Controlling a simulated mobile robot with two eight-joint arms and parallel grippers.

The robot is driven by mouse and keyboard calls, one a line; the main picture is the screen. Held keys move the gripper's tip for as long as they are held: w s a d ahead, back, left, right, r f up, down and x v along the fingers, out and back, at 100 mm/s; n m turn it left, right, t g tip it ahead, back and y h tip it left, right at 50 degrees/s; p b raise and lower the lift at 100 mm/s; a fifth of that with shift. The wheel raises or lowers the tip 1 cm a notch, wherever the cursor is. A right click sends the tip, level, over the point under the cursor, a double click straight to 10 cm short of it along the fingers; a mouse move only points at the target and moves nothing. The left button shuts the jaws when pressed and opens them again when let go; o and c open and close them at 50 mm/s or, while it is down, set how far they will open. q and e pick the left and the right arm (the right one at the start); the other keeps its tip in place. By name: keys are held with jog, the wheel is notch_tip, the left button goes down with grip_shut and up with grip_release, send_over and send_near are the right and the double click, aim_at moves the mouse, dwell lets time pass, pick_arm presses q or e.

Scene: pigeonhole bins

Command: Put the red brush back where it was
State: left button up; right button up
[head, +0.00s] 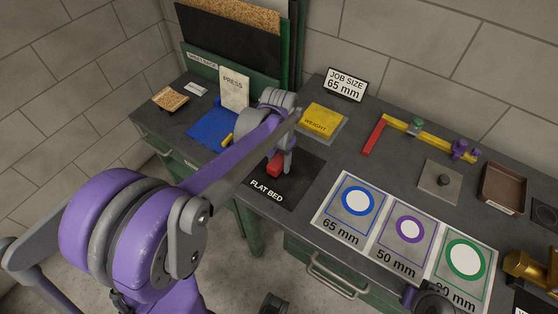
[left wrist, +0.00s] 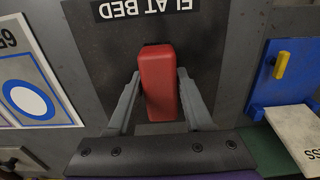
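The red brush (left wrist: 160,85) shows in the left wrist view as a red block between the two fingers of my left gripper (left wrist: 160,88). Both fingertips appear to press against its sides. In the head view the red brush (head: 274,168) is partly hidden by my left gripper (head: 283,160). It is over the black mat labelled FLAT BED (head: 266,190). I cannot tell whether it touches the mat. My right gripper is not clearly in view.
A blue tray (head: 212,127) and a PRESS block (head: 234,88) stand behind my left arm. A yellow WEIGHT block (head: 322,119) lies behind the mat. A red-and-yellow gauge (head: 400,130) lies farther right. A card with ringed circles (head: 375,236) lies right of the mat.

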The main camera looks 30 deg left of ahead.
dwell(0.3)
pick_arm(q)
jog(key=o, duration=0.6)
jog(key=shift+c, duration=0.2)
jog(key=shift+r, duration=0.1)
pick_arm(e)
jog(key=shift+r, duration=0.1)
pick_arm(q)
jog(key=shift+r+p, duration=2.35)
jog(key=shift+r, duration=1.65)
jog(key=shift+f, duration=0.1)
pick_arm(e)
notch_tip(320, 180, up, 6)
jog(key=w, duration=0.2)
jog(key=shift+s, duration=0.15)
